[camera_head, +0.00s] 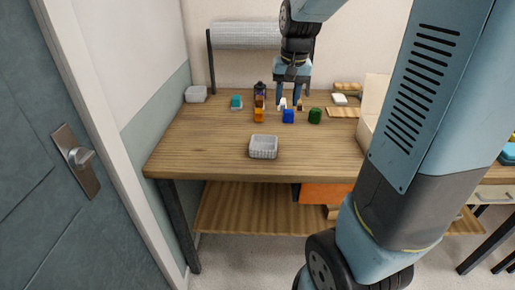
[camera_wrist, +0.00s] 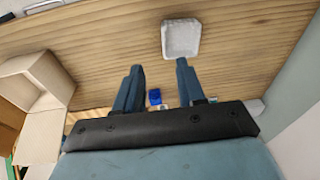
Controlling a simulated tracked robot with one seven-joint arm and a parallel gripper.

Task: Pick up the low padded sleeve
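None of the small items on the wooden table (camera_head: 205,135) can be told for sure as the low padded sleeve. A blue block-like piece (camera_head: 288,116) and a green round piece (camera_head: 315,116) stand low near the middle. A taller orange piece (camera_head: 259,112) with a dark top stands to their left. My gripper (camera_head: 289,98) points down above or just behind the blue piece, with small white and orange bits by its fingers. In the wrist view, its two fingers (camera_wrist: 159,78) are apart, and the blue piece (camera_wrist: 154,97) shows between them. No held thing shows.
A white basket (camera_head: 263,147) stands near the table's front edge. A teal piece (camera_head: 236,102) and a white container (camera_head: 195,94) are at the left. A cardboard box (camera_head: 372,105) stands at the right. A wide roll (camera_head: 250,36) hangs behind. The left front of the table is clear.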

